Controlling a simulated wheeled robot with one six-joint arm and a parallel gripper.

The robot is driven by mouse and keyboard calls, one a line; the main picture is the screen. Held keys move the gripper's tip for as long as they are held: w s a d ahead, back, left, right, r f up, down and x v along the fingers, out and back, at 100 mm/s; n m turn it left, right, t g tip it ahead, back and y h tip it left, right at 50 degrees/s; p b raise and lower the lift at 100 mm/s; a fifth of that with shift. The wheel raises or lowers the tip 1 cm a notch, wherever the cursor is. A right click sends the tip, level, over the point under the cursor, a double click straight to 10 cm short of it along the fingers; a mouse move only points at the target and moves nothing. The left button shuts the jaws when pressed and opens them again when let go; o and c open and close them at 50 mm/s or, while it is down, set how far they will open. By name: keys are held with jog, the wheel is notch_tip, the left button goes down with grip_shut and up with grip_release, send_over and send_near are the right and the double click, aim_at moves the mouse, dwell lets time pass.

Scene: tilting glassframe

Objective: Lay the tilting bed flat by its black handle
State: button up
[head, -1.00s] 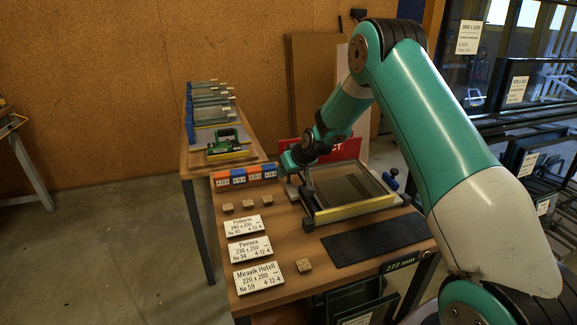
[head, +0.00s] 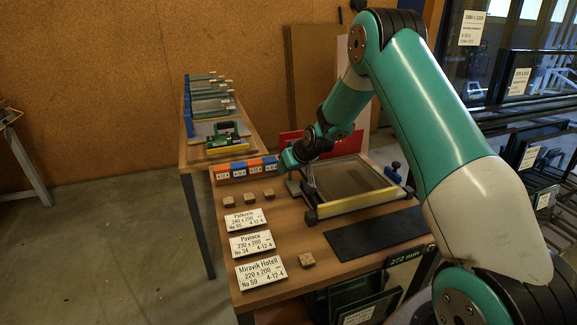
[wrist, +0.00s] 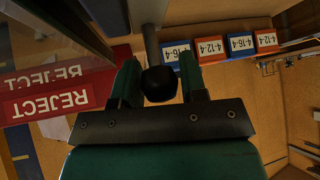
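The tilting bed (head: 366,203) is a pale frame with a yellow front strip and a glassy panel, on the wooden bench in the head view. Its exact tilt is hard to judge there. My gripper (head: 290,158) is at the bed's far left side, above a thin upright rod. In the wrist view, the black ball-shaped handle (wrist: 158,84) sits on a grey rod between the two fingers of my gripper (wrist: 160,88). In the head view the handle is hidden by my gripper.
A red REJECT sign (wrist: 60,97) stands behind the bed. Orange and blue numbered blocks (head: 247,168) are left of my gripper. Label cards (head: 250,244), small wooden blocks and a dark mat (head: 375,229) lie nearer. Glass racks stand at the right.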

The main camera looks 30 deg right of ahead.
jog(key=shift+f, duration=0.2)
jog(key=shift+r, duration=0.2)
jog(key=shift+s+d+r, duration=0.1)
jog(key=shift+s+r, duration=0.15)
jog(key=shift+r, duration=0.05)
jog(key=b+v, duration=0.1)
jog(key=v, duration=1.5)
jog(key=shift+s+r, duration=0.15)
jog(key=shift+s, duration=0.05)
jog(key=s+a+r+n+g+y+p, duration=0.1)
jog(key=s+a+r+n+g, duration=0.15)
jog(key=s+a, duration=0.45)
jog(key=s+a+r+n+g+y+p, duration=0.1)
jog(key=s+a+r+y, duration=0.2)
jog(key=a, duration=0.7)
jog(key=s+a+r+n+g, duration=0.1)
jog(key=s+a, duration=0.2)
jog(key=s, duration=0.3)
jog(key=s+a+r+n+g, duration=0.1)
jog(key=s+a+g, duration=0.1)
jog(key=s, duration=0.5)
jog(key=s+a+r+n+g+h+p, duration=0.1)
jog(key=s+a, duration=0.3)
jog(key=s, duration=0.3)
jog(key=shift+r, duration=0.25)
